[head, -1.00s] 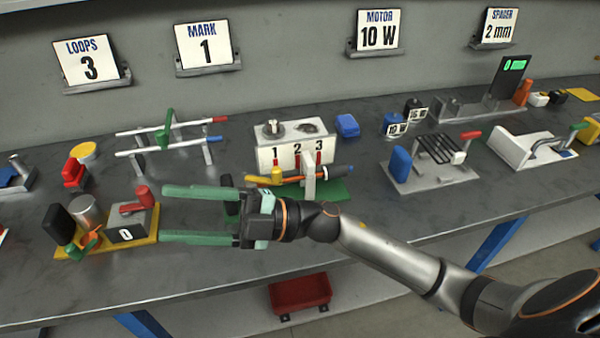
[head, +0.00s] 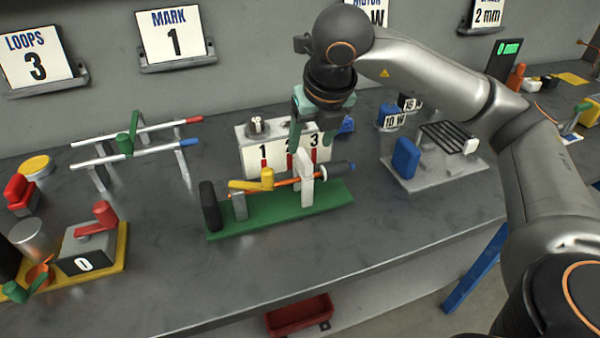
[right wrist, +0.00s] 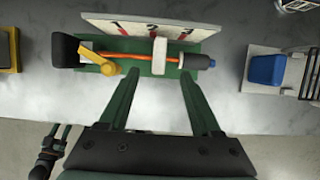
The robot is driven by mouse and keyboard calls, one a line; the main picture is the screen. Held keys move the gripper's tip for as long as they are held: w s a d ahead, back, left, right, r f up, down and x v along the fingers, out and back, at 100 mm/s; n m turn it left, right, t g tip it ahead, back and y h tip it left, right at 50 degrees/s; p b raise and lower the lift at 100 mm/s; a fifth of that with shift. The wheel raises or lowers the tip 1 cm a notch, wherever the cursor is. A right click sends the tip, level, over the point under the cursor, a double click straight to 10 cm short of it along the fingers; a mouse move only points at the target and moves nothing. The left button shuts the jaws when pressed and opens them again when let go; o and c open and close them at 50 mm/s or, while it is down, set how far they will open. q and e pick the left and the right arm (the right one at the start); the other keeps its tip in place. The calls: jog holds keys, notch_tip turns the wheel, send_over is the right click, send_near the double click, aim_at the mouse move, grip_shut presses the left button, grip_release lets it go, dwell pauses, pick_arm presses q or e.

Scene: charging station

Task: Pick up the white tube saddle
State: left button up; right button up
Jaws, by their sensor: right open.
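The white tube saddle (head: 306,181) stands upright on a green base (head: 230,225), around or against an orange tube (head: 284,183). The saddle also shows in the right wrist view (right wrist: 160,55). My right gripper (head: 297,140) hangs above and behind the base in the head view, its fingers pointing down. In the right wrist view its open green fingers (right wrist: 160,77) point toward the saddle, which lies between their lines, just past the tips. Nothing is between the fingers. My left gripper (right wrist: 60,130) shows small at the lower left of that view, fingers apart.
A yellow lever (head: 255,182) and a black end block (head: 210,206) sit on the green base's left part. A white panel numbered 1, 2, 3 (head: 250,160) stands close behind. A blue block (head: 405,157) on a grey fixture stands right. The bench front is clear.

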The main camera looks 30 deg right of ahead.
aim_at(306, 158)
jog(key=x, duration=0.6)
jog(key=shift+f, duration=0.25)
jog(key=shift+w+x, duration=0.15)
jog(key=shift+x, duration=1.2)
jog(key=shift+w+x, duration=0.1)
jog(key=shift+x, duration=1.25)
jog(key=shift+a+r, duration=0.1)
jog(key=shift+c, duration=0.2)
grip_shut()
